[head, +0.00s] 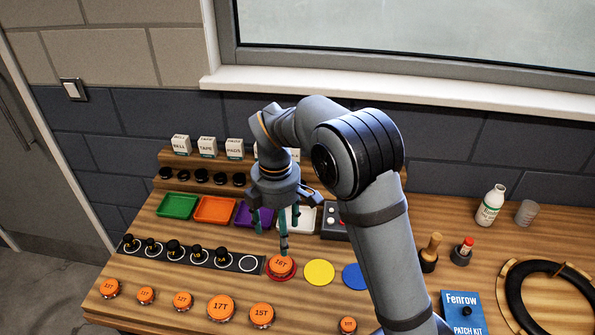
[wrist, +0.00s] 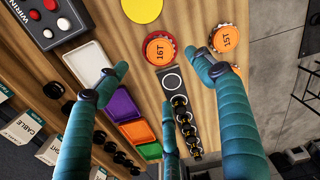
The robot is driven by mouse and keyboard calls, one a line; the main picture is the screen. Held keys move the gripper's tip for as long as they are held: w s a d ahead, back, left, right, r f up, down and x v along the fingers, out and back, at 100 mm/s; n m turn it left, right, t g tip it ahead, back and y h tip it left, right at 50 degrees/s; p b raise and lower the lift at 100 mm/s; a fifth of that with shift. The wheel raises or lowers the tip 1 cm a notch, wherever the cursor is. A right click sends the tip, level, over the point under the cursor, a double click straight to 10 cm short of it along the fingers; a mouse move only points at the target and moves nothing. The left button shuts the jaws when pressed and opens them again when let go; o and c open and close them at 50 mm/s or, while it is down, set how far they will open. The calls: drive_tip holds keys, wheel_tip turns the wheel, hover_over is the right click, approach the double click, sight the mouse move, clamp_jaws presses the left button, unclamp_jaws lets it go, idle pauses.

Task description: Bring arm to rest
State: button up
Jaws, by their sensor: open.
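My gripper (head: 279,228) hangs over the bench, pointing down, with its teal fingers spread and nothing between them. In the head view its tips are close to the orange 16T piece (head: 282,265), which sits on a red disc. The wrist view shows the spread fingers of my gripper (wrist: 161,78) with the 16T piece (wrist: 160,48) beyond the fingertips and apart from them. An orange 15T piece (wrist: 228,37) lies near the right finger in that view.
Behind the gripper are green (head: 177,205), orange (head: 215,210) and purple trays. A black strip (head: 249,264) with several black knobs lies at left. Yellow (head: 319,272) and blue discs lie right of 16T. A bottle (head: 490,206), patch kit (head: 462,312) and wheel (head: 515,290) occupy the right.

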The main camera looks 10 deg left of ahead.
sight(281, 263)
drive_tip(key=shift+f, duration=0.1)
wheel_tip(281, 263, down, 11)
drive_tip(key=shift+f+p, duration=0.2)
drive_tip(key=shift+p, duration=0.55)
drive_tip(key=shift+f, duration=0.15)
drive_tip(key=shift+r+b, duration=0.45)
drive_tip(key=shift+r, duration=0.9)
